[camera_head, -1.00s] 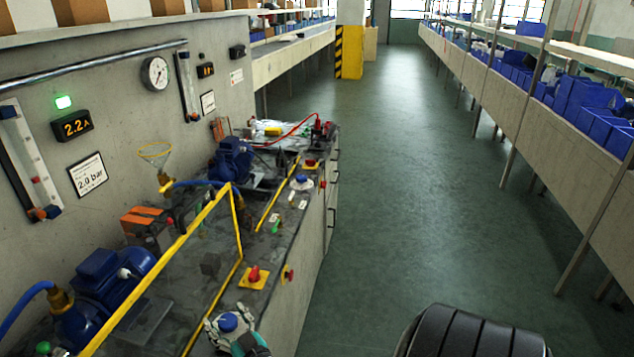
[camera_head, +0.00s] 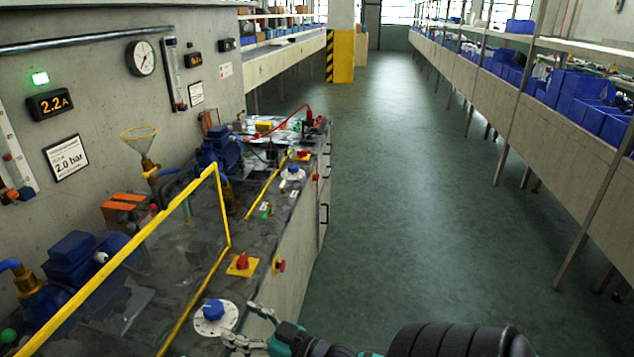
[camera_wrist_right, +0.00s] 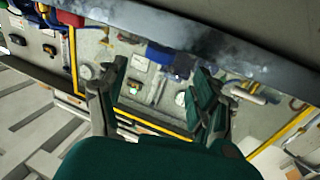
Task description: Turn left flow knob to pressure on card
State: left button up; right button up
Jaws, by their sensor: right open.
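The left flow knob (camera_head: 213,309), blue on a round white dial, sits on the bench top near its front edge. The card (camera_head: 66,158) on the wall reads 2.0 bar. A round white pressure gauge (camera_head: 140,58) hangs on the wall; its needle is too small to read. My right gripper (camera_head: 248,326) is open and empty, just right of the knob and apart from it. Its spread fingers also show in the right wrist view (camera_wrist_right: 160,80), with the bench and wall equipment beyond them. My left gripper is not in view.
A yellow-framed clear guard (camera_head: 222,205) stands on the bench behind the knob. A red switch on a yellow plate (camera_head: 242,263) is behind and right of it. A lit display (camera_head: 50,103) reads 2.2 A. The aisle floor to the right is clear.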

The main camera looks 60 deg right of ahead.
jog(key=s+d, duration=0.1)
jog(key=s, duration=0.8)
jog(key=s+d+f+g+h+p, duration=0.1)
jog(key=s+d+f+g+p, duration=0.1)
jog(key=f, duration=0.8)
jog(key=s+d+f+g+h+p, duration=0.1)
jog(key=s+f+g+h+p, duration=0.1)
jog(key=f, duration=0.8)
jog(key=shift+s+d+f+m+g+p, duration=0.4)
jog(key=shift+s+g+p, duration=0.35)
jog(key=shift+s+g, duration=0.35)
jog(key=shift+w, duration=0.15)
jog(key=n+t+y+b, duration=0.3)
jog(key=t+y+b, duration=0.1)
jog(key=t+y, duration=0.2)
send_near(222, 310)
jog(key=p+x, duration=0.1)
jog(key=x, duration=1)
jog(key=shift+w, duration=0.15)
jog(key=shift+w+a, duration=0.2)
jog(key=shift+w, duration=0.45)
